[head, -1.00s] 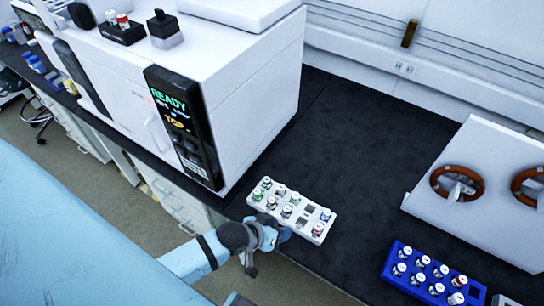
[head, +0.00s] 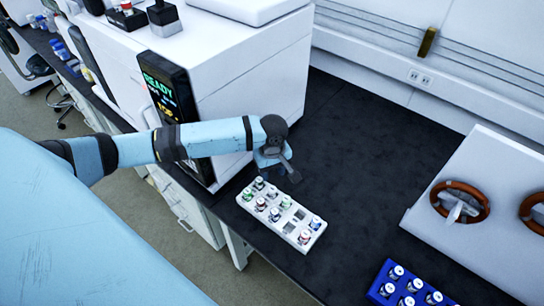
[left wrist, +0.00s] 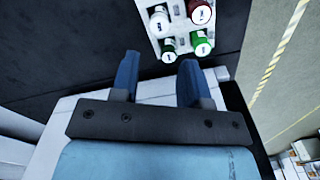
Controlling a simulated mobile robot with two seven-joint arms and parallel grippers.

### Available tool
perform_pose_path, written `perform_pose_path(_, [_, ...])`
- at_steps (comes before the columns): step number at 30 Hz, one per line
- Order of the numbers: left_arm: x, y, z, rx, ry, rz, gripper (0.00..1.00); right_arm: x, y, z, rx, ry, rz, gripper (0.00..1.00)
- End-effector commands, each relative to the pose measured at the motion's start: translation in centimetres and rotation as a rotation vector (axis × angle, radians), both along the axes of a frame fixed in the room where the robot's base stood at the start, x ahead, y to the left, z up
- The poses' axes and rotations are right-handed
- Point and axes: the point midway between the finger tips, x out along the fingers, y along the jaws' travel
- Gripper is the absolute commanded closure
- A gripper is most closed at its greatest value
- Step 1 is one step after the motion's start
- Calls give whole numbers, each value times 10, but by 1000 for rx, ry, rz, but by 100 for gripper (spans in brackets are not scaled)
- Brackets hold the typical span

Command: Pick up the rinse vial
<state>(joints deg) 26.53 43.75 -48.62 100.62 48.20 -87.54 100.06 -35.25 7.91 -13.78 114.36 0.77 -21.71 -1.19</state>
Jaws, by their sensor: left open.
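The white rack (head: 275,226) holds several small vials with white, green and red tops, and some slots are empty. I cannot tell which one is the rinse vial. My left gripper (head: 292,177) is open and empty, raised near the rack's back left end. In the left wrist view, the open fingers (left wrist: 159,62) point toward the rack's end. My right gripper is not in view.
A white instrument with a READY screen (head: 162,90) stands left of the rack. A blue rack (head: 379,288) with several vials lies at the lower right, near a white sloped unit (head: 465,240) with brown rings. The dark bench (head: 350,150) behind the rack is clear.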

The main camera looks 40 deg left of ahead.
Motion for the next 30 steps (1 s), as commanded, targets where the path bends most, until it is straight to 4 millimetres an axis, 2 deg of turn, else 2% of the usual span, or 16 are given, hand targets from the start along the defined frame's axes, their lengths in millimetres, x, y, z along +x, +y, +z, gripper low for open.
perform_pose_path(1, [0,0,-12,0,2,1,58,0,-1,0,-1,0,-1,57])
perform_pose_path(6, [0,-1,-41,-1,-1,-1,58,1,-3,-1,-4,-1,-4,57])
perform_pose_path(14, [0,0,-61,-1,-2,-2,58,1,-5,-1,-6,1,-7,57])
perform_pose_path(21, [-1,0,-97,-1,-2,-3,58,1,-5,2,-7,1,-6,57])
perform_pose_path(25, [-1,0,-106,-2,-3,-3,58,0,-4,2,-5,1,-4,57])
perform_pose_path(30, [-1,0,-107,-2,-3,-3,58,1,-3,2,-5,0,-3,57])
